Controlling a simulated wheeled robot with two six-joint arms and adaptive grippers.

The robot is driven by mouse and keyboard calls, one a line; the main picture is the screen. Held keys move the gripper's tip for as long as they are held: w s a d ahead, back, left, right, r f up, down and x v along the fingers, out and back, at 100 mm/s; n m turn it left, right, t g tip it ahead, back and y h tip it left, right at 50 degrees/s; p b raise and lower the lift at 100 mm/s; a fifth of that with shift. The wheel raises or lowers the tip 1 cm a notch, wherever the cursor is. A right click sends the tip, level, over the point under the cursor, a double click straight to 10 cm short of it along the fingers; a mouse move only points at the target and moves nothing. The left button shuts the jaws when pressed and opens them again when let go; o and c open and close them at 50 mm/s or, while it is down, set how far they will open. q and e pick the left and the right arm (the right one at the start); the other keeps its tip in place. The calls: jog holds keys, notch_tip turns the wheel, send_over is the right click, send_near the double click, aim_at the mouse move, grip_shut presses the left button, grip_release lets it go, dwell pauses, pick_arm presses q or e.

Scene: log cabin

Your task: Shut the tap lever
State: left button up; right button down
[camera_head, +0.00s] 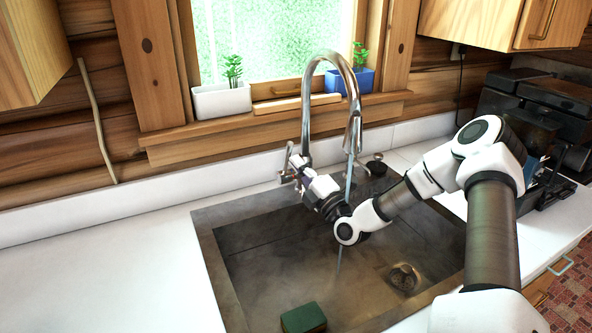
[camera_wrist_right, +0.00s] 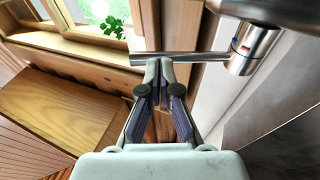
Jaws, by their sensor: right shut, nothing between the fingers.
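The chrome tap (camera_head: 307,115) with a tall arched spout stands at the back of the sink. A thin stream of water (camera_head: 348,185) falls from its spout into the basin. In the right wrist view the tap lever (camera_wrist_right: 205,57) is a thin metal bar, roughly level, joined to a round body (camera_wrist_right: 255,45) with a red and blue mark. My right gripper (camera_head: 297,165) is shut and empty at the tap's left side. In the wrist view its fingertips (camera_wrist_right: 160,66) are right by the lever's outer part; I cannot tell whether they touch. My left gripper is not in view.
The sink (camera_head: 235,275) holds a green sponge (camera_head: 304,318) and a drain (camera_head: 403,278). White counter (camera_head: 110,260) lies clear to the left. Potted plants in a white planter (camera_head: 221,101) and a blue planter (camera_head: 350,81) stand on the windowsill behind. A dark appliance (camera_head: 530,100) is at right.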

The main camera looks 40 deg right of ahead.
aim_at(290, 149)
jog(key=shift+w+r, duration=0.15)
jog(key=shift+w, duration=0.3)
jog(key=shift+d, duration=0.1)
jog(key=w+r+p, duration=0.1)
jog(key=p, duration=0.1)
jog(key=w+r+g+p, duration=0.1)
jog(key=p, duration=0.2)
jog(key=shift+w+d+g+p, duration=0.2)
jog(key=shift+d+g+p, duration=0.1)
jog(key=shift+d+p, duration=0.1)
jog(key=shift+w+d, duration=0.1)
jog(key=shift+w, duration=0.4)
